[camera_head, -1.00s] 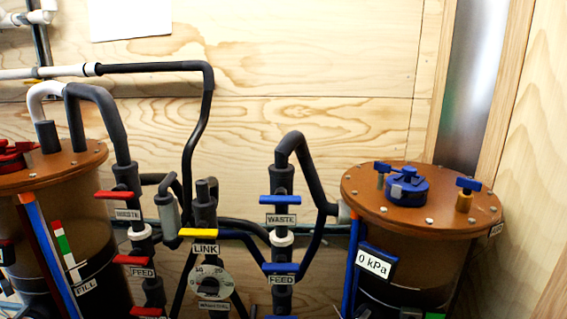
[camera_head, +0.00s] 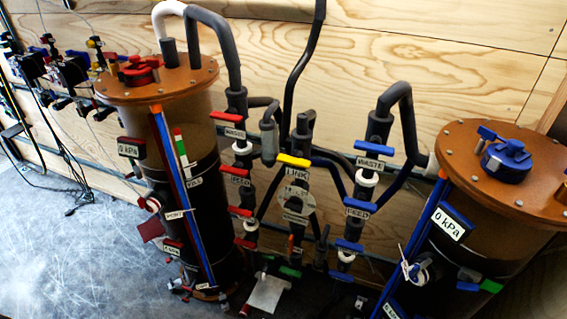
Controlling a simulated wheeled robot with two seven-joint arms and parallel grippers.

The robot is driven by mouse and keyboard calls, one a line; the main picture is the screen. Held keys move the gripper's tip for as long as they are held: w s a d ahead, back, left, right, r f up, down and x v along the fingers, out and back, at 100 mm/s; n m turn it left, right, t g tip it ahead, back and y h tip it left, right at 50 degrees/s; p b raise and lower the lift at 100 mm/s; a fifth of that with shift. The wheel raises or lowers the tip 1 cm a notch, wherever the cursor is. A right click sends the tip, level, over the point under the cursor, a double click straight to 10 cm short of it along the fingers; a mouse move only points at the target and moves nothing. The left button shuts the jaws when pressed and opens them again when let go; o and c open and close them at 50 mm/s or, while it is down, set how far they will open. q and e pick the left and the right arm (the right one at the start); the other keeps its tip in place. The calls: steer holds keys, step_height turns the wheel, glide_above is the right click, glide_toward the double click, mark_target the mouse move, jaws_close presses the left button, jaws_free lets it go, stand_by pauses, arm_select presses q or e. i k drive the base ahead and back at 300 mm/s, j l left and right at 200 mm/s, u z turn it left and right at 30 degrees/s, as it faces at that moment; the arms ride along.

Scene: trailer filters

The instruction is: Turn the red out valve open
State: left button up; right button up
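Several red valve handles stand in a column beside the left filter tank (camera_head: 200,120). The upper red handle (camera_head: 226,117) is over a WASTE label and the one below it (camera_head: 234,172) is over a FEED label. Two more red handles, a third (camera_head: 240,211) and a lowest (camera_head: 246,243), sit further down the same pipe. I cannot read an OUT label, so I cannot tell which is the red out valve. These handles lie roughly crosswise to the pipe. Neither of my grippers is in view.
A yellow LINK handle (camera_head: 293,160) and blue handles (camera_head: 375,147) stand to the right. The right tank (camera_head: 510,160) has a 0 kPa gauge (camera_head: 450,220). A wooden wall is behind. The grey floor (camera_head: 70,260) at lower left is largely clear.

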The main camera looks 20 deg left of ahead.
mark_target(246, 242)
steer(key=u, duration=0.95)
